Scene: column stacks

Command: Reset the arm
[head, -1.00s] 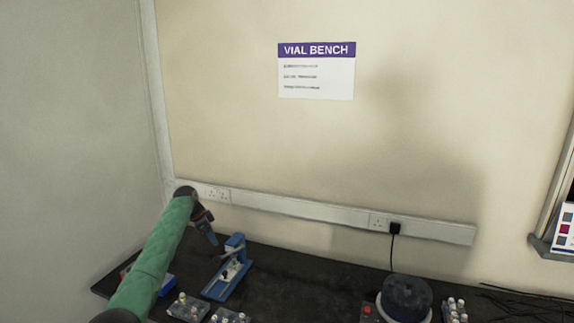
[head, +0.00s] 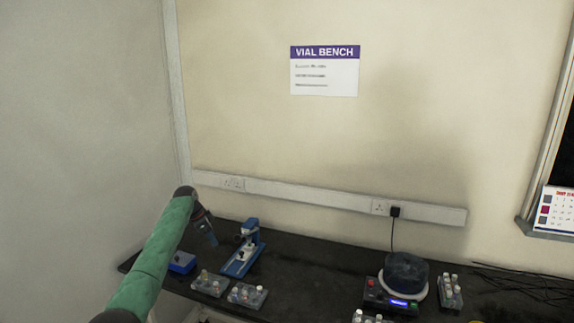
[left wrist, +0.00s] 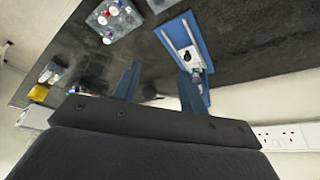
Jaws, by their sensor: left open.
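My left arm (head: 150,262), with a green sleeve, reaches from the lower left over the left end of the dark bench. My left gripper (head: 207,233) is at its end, left of a blue press stand (head: 240,258) and apart from it. In the left wrist view, my left gripper (left wrist: 158,86) shows two blue fingers spread apart with nothing held between them. The blue stand (left wrist: 190,50) shows there near the right finger, and a vial rack (left wrist: 115,18) lies beyond. My right gripper is not in view.
Vial racks (head: 246,295) and a small blue box (head: 182,263) are near the bench's left end. A round dark-topped device (head: 403,282) and another vial rack (head: 450,291) stand at the right. A wall trunking (head: 310,199) runs behind the bench (head: 310,275). The bench middle is clear.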

